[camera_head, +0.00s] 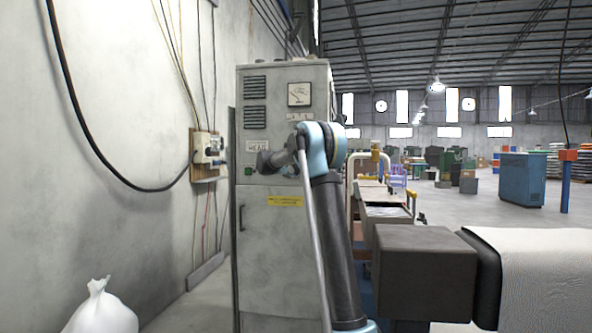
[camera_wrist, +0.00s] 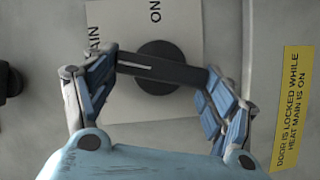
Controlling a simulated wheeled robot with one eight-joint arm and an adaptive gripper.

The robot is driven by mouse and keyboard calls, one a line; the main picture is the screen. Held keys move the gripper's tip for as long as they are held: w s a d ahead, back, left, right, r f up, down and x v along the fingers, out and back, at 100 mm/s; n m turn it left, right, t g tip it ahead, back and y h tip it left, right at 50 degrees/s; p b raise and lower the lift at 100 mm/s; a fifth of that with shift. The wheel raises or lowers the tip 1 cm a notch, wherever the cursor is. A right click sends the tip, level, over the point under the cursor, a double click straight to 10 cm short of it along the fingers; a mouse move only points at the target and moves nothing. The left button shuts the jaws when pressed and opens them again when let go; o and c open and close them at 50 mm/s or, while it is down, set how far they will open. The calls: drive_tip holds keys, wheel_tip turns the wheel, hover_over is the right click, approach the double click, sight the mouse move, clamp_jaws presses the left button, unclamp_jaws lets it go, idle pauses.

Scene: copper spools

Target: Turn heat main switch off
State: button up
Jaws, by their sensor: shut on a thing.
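The heat main switch is a dark rotary switch on the front of a grey cabinet (camera_head: 272,240). In the wrist view its bar handle (camera_wrist: 163,69) crosses a round dark base (camera_wrist: 158,88) on a pale plate (camera_wrist: 190,30) lettered "MAIN" and "ON". The handle's white line points toward picture left, toward the "MAIN" side, not at "ON". My gripper (camera_wrist: 158,74) is shut on the handle, with a blue-padded finger at each end. In the head view my gripper (camera_head: 267,162) is at the cabinet front below the "HEAT" label (camera_head: 257,146); the switch is hidden there.
A yellow label (camera_wrist: 292,105) says the door is locked while heat main is on. A dial meter (camera_head: 299,94) is higher on the cabinet. A wall box (camera_head: 207,148) with cables hangs at left. Machinery (camera_head: 385,205) stands right of the cabinet.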

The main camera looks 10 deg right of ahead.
drive_tip(key=shift+a+f+n+t+h, duration=0.15)
drive_tip(key=shift+n+t+h, duration=0.1)
drive_tip(key=shift+n, duration=0.45)
drive_tip(key=shift+a+f+n+t+h, duration=0.15)
drive_tip(key=shift+n+t, duration=0.1)
drive_tip(key=shift+n, duration=0.45)
drive_tip(key=shift+d, duration=0.1)
drive_tip(key=o, duration=1)
drive_tip(key=shift+f, duration=0.1)
drive_tip(key=shift+o, duration=0.2)
drive_tip(key=v, duration=1.1)
drive_tip(key=shift+s+a, duration=0.3)
